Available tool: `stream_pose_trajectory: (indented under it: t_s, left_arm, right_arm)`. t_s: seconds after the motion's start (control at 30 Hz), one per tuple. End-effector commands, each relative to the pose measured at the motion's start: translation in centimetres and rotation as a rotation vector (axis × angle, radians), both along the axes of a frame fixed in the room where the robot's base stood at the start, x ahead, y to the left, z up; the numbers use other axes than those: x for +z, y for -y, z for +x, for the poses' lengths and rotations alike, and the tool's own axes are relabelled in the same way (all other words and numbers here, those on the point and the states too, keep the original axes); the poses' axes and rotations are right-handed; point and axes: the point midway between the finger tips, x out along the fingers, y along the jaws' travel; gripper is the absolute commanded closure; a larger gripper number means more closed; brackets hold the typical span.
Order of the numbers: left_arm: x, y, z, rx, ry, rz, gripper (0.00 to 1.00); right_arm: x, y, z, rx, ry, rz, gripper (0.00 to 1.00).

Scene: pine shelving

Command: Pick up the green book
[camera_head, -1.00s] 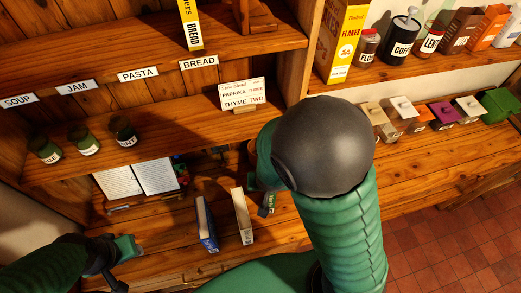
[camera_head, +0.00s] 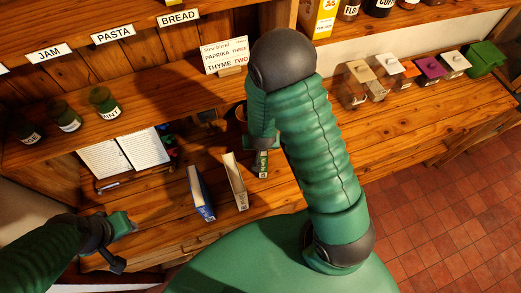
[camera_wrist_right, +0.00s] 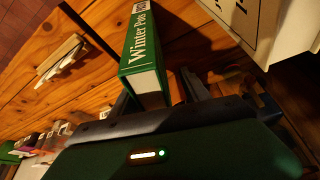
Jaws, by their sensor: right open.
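The green book (camera_head: 263,165) stands on the wooden counter, to the right of a cream book. In the right wrist view its green spine (camera_wrist_right: 143,45) reads "Winter Pots". My right gripper (camera_head: 260,143) is over the far end of the book, partly hidden by my own arm. In the right wrist view the dark fingers of my right gripper (camera_wrist_right: 158,95) are apart, with the book's near end between them; contact cannot be told. My left gripper (camera_head: 122,226) is at the counter's left, away from the books; its jaw gap is unclear.
A cream book (camera_head: 235,181) and a blue book (camera_head: 201,194) stand left of the green book. An open book (camera_head: 125,153) lies behind them. Several small lidded boxes, one of them purple (camera_head: 430,68), line the counter at right. A card (camera_head: 223,56) stands on the shelf above.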

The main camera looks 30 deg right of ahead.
Motion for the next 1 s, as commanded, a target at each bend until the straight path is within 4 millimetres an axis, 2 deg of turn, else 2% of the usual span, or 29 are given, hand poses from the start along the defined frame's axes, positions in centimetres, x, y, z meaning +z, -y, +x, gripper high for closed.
stream_pose_trajectory:
  t_s: [0.17, 1.0]
  left_arm:
    - [0.3, 0.0, 0.0, 0.000, -0.001, 0.000, 0.64]
    - [-0.2, 0.0, 0.0, 0.000, -0.001, 0.000, 0.64]
  right_arm:
    - [-1.4, 0.7, 0.6, -0.001, -0.001, 0.005, 0.45]
    - [-1.9, 0.6, 0.6, 0.001, -0.001, 0.003, 0.45]
